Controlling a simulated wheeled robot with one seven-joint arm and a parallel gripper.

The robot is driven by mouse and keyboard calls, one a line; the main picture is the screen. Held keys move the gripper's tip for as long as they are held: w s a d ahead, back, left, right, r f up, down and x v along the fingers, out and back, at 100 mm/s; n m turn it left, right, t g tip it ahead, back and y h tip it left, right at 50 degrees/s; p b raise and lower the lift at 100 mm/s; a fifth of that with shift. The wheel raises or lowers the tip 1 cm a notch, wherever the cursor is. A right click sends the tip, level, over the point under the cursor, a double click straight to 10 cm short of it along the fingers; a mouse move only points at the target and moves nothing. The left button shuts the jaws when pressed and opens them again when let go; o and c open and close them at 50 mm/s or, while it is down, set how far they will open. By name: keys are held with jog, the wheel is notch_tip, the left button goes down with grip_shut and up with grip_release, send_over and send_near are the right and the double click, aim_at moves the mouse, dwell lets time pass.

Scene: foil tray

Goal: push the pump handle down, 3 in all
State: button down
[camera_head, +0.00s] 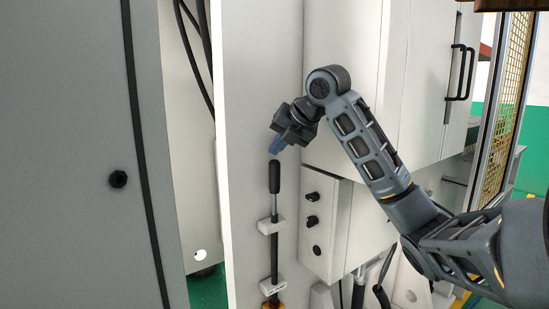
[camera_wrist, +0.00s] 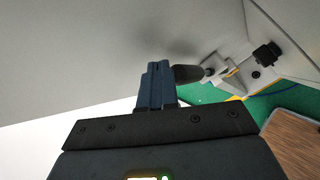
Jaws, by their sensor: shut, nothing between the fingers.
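The pump handle (camera_head: 274,178) is a black grip on top of a dark upright rod (camera_head: 274,238), held by white brackets on a pale panel. In the wrist view the black grip (camera_wrist: 188,73) shows just right of the fingertips, with a bracket beyond it. My gripper (camera_head: 275,150) has blue fingers, shut and empty, pointing down just above the top of the grip. Its fingers also show in the wrist view (camera_wrist: 157,68). I cannot tell whether the fingertips touch the grip.
A control box with several black knobs (camera_head: 312,221) stands right of the rod. White cabinets (camera_head: 340,60) with black handles (camera_head: 460,72) are behind my arm. A large grey panel (camera_head: 70,150) fills the left. The pale panel left of the rod is clear.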

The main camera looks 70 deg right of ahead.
jog(key=shift+r, duration=0.2)
jog(key=shift+r+p, duration=1.6)
jog(key=shift+r, duration=0.9)
dwell(1.0)
